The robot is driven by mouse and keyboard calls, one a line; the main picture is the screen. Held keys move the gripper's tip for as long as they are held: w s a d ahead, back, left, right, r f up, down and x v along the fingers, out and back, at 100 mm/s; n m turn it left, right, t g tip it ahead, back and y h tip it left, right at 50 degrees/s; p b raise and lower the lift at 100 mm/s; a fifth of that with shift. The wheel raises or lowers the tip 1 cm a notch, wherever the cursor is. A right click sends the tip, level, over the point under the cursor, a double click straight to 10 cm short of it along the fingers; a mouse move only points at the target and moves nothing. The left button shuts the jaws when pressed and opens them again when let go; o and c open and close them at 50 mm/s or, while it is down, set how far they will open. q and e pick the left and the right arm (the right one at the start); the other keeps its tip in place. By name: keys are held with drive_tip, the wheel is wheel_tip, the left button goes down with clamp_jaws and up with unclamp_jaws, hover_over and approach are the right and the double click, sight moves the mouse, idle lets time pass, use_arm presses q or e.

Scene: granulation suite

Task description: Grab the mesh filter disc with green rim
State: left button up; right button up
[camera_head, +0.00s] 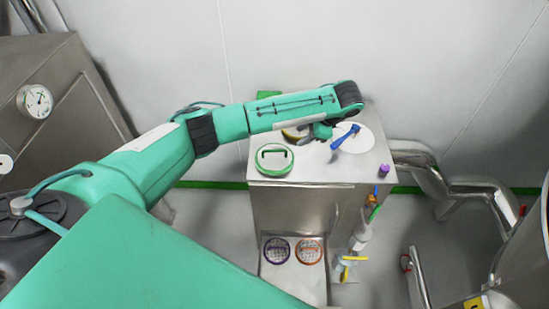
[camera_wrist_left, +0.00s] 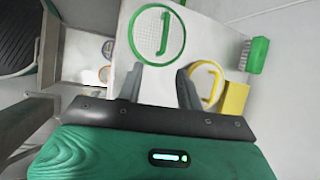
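The mesh filter disc with green rim (camera_head: 274,160) lies flat on top of the steel cabinet, near its left front corner, with a green bar handle across it. It also shows in the left wrist view (camera_wrist_left: 146,36), beyond the fingertips. My left gripper (camera_head: 318,133) is above the cabinet top, to the right of the disc and apart from it. In the left wrist view its two grey fingers (camera_wrist_left: 158,76) are spread with nothing between them. My right gripper is in neither view.
A yellow-rimmed disc (camera_wrist_left: 207,82) lies partly hidden near the left gripper. A purple-rimmed disc (camera_head: 277,250) and an orange-rimmed disc (camera_head: 309,251) lie on a lower shelf. A green brush (camera_wrist_left: 258,55) is nearby.

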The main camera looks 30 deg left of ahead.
use_arm(q)
drive_tip(key=p, duration=0.1)
approach(276, 150)
drive_tip(key=f, duration=0.3)
drive_tip(key=shift+a+f, duration=0.15)
drive_tip(key=shift+a, duration=0.2)
drive_tip(key=a+f+p, duration=0.2)
drive_tip(key=a+f, duration=0.1)
drive_tip(key=shift+s+a+f, duration=0.15)
drive_tip(key=shift+a+f, duration=0.1)
drive_tip(key=shift+a, duration=0.05)
drive_tip(key=shift+a+f, duration=0.1)
drive_tip(key=shift+f, duration=0.15)
clamp_jaws()
